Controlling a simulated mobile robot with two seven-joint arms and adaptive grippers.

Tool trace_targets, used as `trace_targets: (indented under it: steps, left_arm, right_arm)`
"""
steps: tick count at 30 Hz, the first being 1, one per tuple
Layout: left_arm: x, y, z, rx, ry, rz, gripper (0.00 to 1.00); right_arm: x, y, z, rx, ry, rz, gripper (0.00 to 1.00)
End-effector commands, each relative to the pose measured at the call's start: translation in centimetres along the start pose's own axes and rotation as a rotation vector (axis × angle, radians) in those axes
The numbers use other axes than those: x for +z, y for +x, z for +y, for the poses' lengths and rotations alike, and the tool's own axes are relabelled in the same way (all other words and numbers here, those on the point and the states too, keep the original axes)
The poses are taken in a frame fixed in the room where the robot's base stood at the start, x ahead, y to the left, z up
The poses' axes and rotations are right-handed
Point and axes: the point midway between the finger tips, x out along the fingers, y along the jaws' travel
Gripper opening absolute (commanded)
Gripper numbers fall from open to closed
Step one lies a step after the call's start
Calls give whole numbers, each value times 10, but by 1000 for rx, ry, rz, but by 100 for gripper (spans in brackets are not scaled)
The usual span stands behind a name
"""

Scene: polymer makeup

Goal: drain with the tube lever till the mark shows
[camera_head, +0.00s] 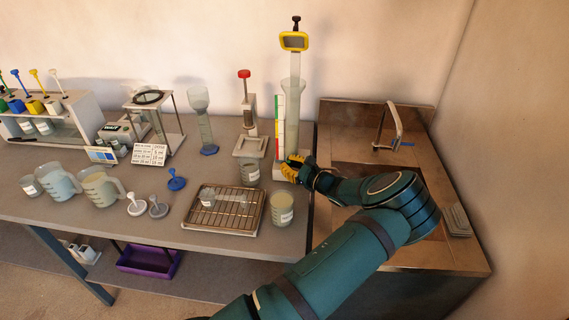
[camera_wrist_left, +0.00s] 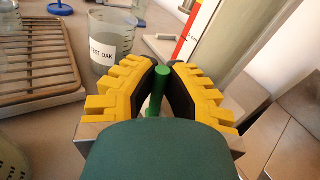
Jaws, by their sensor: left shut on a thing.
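The tall clear tube (camera_head: 294,105) stands upright at the back right of the table, beside a strip with green, yellow and red bands (camera_head: 280,122). A yellow-framed piece (camera_head: 293,41) sits at its top. My left gripper (camera_head: 293,168) is at the tube's foot. In the left wrist view its yellow-padded fingers (camera_wrist_left: 164,72) are shut on a green lever (camera_wrist_left: 158,90), which the gripper hides in the head view. The liquid level and any mark in the tube are too small to tell. My right gripper is not in view.
A wire rack (camera_head: 204,208) and another beaker (camera_head: 282,209) are nearer the front. A metal sink counter (camera_head: 450,245) lies to the right.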

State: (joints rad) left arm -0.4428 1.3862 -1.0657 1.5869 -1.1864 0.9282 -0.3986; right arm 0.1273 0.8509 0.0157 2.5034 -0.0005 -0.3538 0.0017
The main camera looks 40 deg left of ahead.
Motion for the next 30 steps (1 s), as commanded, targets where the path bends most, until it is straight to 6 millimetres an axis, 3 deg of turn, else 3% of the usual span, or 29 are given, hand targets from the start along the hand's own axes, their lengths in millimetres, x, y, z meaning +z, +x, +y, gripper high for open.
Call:
trace_targets:
  steps: [13,14,15,25,30]
  left_arm:
    - [-1,-3,-2,-7,42,-62,0]
    - [-1,-3,-2,-7,42,-62,20]
    - [-1,-3,-2,-7,42,-62,26]
    - [-1,-6,-2,-7,41,-61,26]
    - [-2,-24,-3,-10,40,-59,26]
  right_arm:
    - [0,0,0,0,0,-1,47]
    - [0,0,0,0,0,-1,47]
    - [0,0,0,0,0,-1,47]
    - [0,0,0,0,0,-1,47]
    - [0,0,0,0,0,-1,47]
